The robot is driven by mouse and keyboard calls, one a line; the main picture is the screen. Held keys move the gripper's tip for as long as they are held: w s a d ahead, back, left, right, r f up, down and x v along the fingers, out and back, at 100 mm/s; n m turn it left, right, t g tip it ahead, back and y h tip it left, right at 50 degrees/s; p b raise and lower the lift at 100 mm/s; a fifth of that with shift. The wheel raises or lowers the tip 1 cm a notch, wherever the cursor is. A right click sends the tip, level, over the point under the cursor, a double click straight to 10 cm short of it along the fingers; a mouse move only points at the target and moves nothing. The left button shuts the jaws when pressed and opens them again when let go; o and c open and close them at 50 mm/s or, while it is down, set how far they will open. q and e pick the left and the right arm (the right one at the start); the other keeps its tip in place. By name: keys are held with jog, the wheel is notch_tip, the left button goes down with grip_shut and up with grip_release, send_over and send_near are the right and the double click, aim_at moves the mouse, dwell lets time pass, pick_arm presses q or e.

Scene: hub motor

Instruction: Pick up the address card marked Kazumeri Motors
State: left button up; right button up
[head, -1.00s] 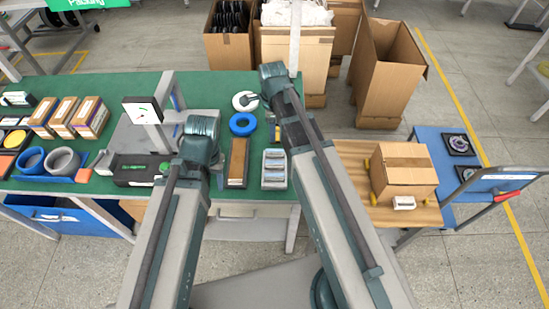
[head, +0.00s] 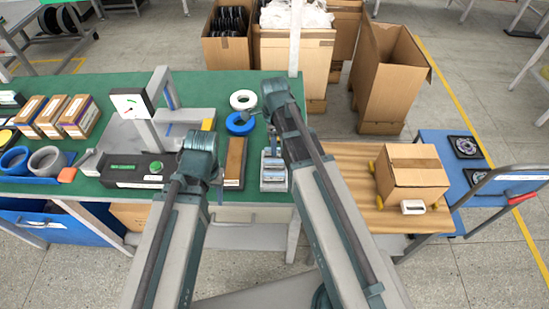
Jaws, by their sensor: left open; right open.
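I cannot make out any card with readable Kazumeri Motors lettering. A grey rack (head: 273,180) with pale, card-like faces stands on the green bench, right of a brown slab in a dark tray (head: 235,160); its lettering is too small to read. My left gripper (head: 218,179) is open, low beside the left end of the brown slab's tray, and partly hidden by its own wrist. My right gripper (head: 246,115) is open and appears empty, near the blue ring (head: 238,125) and up and left of the rack.
A white ring (head: 243,99) lies behind the blue one. A grey fixture with a dial (head: 131,104) and a black box (head: 128,171) are left of my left arm. Several small cartons (head: 80,117) stand further left. A cardboard box (head: 412,174) sits on the wooden surface at right.

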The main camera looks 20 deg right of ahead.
notch_tip(320, 180, down, 3)
jog(key=shift+d+f+b, duration=0.1)
jog(key=shift+b, duration=0.95)
pick_arm(q)
notch_tip(320, 180, down, 3)
jog(key=shift+r, duration=0.1)
pick_arm(e)
jog(key=shift+c, duration=0.3)
grip_shut()
